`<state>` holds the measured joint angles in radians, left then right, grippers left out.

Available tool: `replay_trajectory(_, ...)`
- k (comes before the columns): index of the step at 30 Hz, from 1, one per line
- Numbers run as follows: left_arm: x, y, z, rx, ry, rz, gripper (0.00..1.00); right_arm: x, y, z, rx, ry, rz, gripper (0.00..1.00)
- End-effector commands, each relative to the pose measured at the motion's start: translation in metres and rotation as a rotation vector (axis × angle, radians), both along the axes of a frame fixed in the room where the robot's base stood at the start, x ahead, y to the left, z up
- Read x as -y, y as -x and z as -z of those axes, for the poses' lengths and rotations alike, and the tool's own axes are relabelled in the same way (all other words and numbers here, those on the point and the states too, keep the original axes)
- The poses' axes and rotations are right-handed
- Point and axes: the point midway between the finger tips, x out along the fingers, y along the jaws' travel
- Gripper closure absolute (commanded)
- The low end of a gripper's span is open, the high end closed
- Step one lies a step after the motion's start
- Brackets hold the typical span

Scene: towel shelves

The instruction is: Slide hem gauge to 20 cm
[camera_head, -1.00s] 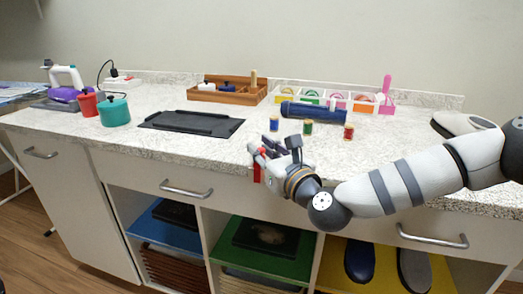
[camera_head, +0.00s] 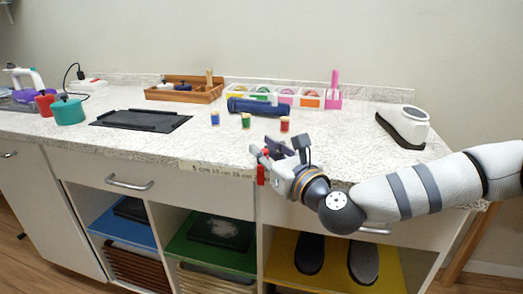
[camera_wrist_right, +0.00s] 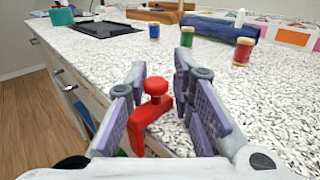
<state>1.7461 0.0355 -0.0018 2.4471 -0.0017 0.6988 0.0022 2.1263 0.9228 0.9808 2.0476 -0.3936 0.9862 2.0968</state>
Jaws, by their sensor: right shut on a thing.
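The hem gauge scale (camera_head: 215,170) is a pale strip along the counter's front edge, with 5, 10 and 15 cm marks readable. The red slider (camera_head: 261,174) sits at the front edge to the right of the 15 cm mark. In the right wrist view the slider (camera_wrist_right: 153,107) shows a round knob between the purple finger pads. My right gripper (camera_head: 275,151) is shut on the slider. The gripper and arm cover the scale beyond it, so the 20 cm mark is hidden. My left gripper is not in view.
Blue, green and red thread spools (camera_head: 246,121) stand behind the gripper, before a dark blue roll (camera_head: 258,107). A white iron (camera_head: 403,126) stands at the right. A drawer handle (camera_head: 130,184) sticks out below the counter. The front counter surface is clear.

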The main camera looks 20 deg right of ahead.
Motion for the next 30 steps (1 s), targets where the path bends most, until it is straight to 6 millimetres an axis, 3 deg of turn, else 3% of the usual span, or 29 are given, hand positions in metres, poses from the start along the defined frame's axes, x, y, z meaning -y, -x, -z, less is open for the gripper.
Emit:
replay_trajectory(14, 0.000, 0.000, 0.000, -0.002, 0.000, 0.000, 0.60, -0.003, 0.004, 0.006, -0.014, -0.001, -0.015, 1.00)
replay_trajectory(15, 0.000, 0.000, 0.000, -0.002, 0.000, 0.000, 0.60, -0.003, 0.004, 0.006, -0.016, -0.002, -0.016, 0.69)
replay_trajectory(16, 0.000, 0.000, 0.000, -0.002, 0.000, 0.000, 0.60, -0.003, 0.004, 0.006, -0.014, -0.001, -0.016, 0.64)
replay_trajectory(25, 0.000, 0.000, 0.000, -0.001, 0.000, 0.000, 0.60, 0.000, 0.004, 0.003, -0.007, -0.001, -0.007, 0.64)
replay_trajectory(30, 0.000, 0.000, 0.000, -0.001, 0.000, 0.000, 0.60, 0.007, 0.035, 0.002, -0.008, -0.004, -0.006, 0.64)
